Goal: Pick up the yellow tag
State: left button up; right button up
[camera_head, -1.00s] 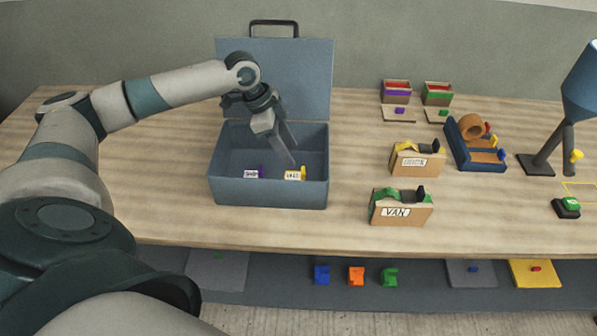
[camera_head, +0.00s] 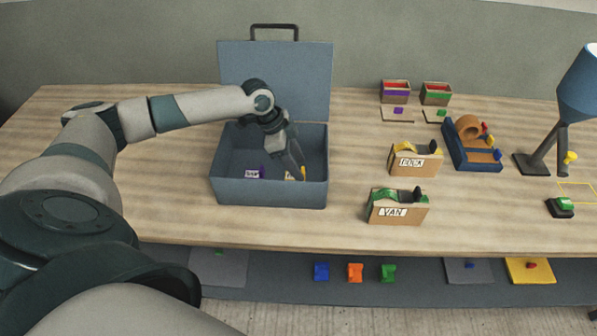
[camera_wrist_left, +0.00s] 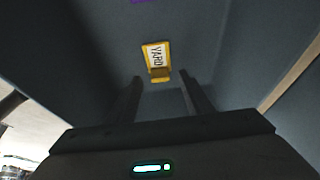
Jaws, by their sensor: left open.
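The yellow tag (camera_wrist_left: 156,57), labelled "YARD", lies on the floor of the grey-blue open box (camera_head: 268,192). In the head view the yellow tag (camera_head: 303,173) is partly hidden by my left gripper (camera_head: 298,172). In the left wrist view the open fingers of my left gripper (camera_wrist_left: 166,90) stand to either side of the tag's near end, with nothing between them. I cannot tell from the views how far above the tag the fingertips are. A purple tag (camera_head: 256,173) lies in the box to the left. My right gripper is not in view.
The box walls surround my left gripper, and its raised lid (camera_head: 290,75) stands behind. To the right are cardboard holders (camera_head: 398,210) (camera_head: 415,164), a blue tape dispenser (camera_head: 470,158) and a lamp (camera_head: 580,90). The table left of the box is clear.

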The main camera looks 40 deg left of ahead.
pick_arm(q)
jog(key=shift+x, duration=1.2)
jog(key=c, duration=0.9)
